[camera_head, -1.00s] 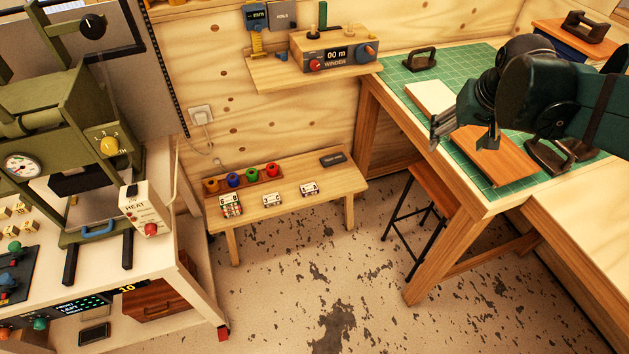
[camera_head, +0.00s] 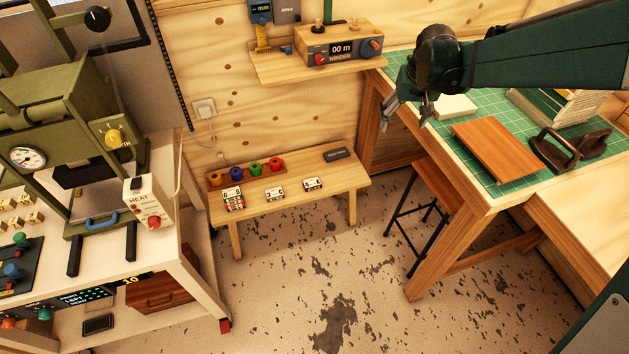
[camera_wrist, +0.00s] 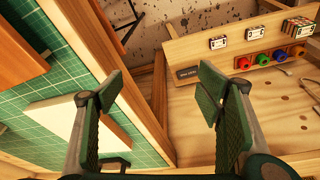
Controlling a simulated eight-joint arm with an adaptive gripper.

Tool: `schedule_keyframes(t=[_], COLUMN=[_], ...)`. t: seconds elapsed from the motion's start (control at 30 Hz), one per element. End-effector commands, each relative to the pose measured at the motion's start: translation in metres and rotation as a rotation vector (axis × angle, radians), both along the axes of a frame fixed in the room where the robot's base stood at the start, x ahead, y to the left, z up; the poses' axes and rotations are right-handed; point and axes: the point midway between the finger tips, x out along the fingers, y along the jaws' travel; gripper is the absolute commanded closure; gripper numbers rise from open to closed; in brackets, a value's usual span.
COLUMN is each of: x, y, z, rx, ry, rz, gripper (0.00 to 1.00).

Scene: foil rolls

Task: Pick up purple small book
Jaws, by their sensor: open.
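I see no purple small book in either view. My gripper (camera_head: 405,113) is open and empty. In the head view it hangs in the air near the left edge of the green-matted workbench, beside a white board. In the wrist view the two fingers of my gripper (camera_wrist: 160,92) stand wide apart, with the bench edge and plank wall behind them. A stack of pale sheets or books (camera_head: 558,103) lies on the mat, partly hidden by my arm.
The workbench's green mat (camera_head: 482,114) bears a white board (camera_head: 455,106), a brown board (camera_head: 497,151) and dark handled tools (camera_head: 570,150). A low wooden bench (camera_head: 325,200) bears coloured rolls, small boxes and a dark block (camera_head: 336,155). A stool (camera_head: 438,186) stands between. The floor in front is clear.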

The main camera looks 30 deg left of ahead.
Motion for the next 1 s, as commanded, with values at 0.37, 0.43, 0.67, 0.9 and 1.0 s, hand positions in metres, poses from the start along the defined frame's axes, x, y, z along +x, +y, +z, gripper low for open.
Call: schedule_keyframes(t=[0.37, 0.43, 0.67, 0.9, 1.0], x=[0.029, 0.033, 0.043, 0.048, 0.048], y=[0.069, 0.081, 0.122, 0.165, 0.182], z=[-0.061, -0.073, -0.116, -0.165, -0.186], rx=[-0.023, -0.028, -0.042, -0.059, -0.066], ry=[0.046, 0.054, 0.081, 0.109, 0.12], rz=[0.067, 0.078, 0.117, 0.158, 0.175], gripper=[0.34, 0.34, 0.34, 0.34, 0.34])
